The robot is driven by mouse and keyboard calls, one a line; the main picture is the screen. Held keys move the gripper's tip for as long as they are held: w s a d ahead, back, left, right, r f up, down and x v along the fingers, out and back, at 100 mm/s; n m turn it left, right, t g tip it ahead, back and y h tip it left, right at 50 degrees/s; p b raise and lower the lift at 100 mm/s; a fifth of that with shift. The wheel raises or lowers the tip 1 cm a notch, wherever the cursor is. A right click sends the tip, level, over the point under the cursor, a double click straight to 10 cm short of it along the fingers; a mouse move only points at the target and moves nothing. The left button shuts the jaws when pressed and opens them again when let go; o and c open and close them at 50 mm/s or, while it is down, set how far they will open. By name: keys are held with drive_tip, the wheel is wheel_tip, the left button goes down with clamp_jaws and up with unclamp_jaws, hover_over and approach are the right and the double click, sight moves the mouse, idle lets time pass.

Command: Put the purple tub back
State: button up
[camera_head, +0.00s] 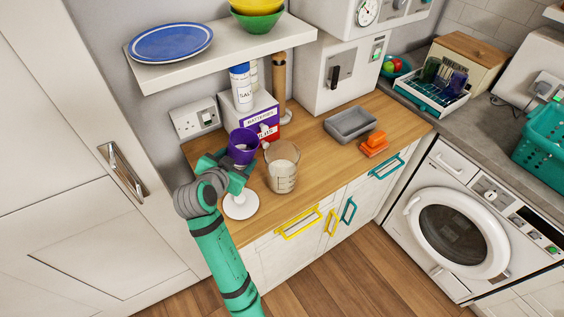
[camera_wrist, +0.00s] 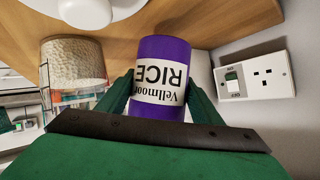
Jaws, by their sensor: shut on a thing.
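The purple tub (camera_head: 242,145) is held up over the left end of the wooden worktop (camera_head: 330,155). My gripper (camera_head: 238,165) is shut on it. In the wrist view the tub (camera_wrist: 163,60) sits between the two green fingers (camera_wrist: 160,92). Its white label reads "Vellmoor RICE" and shows upside down there. In the head view the tub is in front of the batteries box and partly hides it. I cannot tell whether the tub touches the box.
A measuring jug (camera_head: 282,168) stands close right of the tub. A white round-based object (camera_head: 240,205) is below my gripper. The batteries box (camera_head: 262,118), a salt container (camera_head: 241,88) and a wooden cylinder (camera_head: 279,90) are behind. A shelf (camera_head: 215,62) overhangs. A grey tray (camera_head: 350,124) and orange item (camera_head: 375,144) lie right.

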drive_tip(key=n+h+b, duration=0.1)
drive_tip(key=f+n+h+b, duration=0.1)
drive_tip(key=shift+a+f+b, duration=0.15)
drive_tip(key=shift+a+b, duration=0.15)
drive_tip(key=shift+a, duration=0.1)
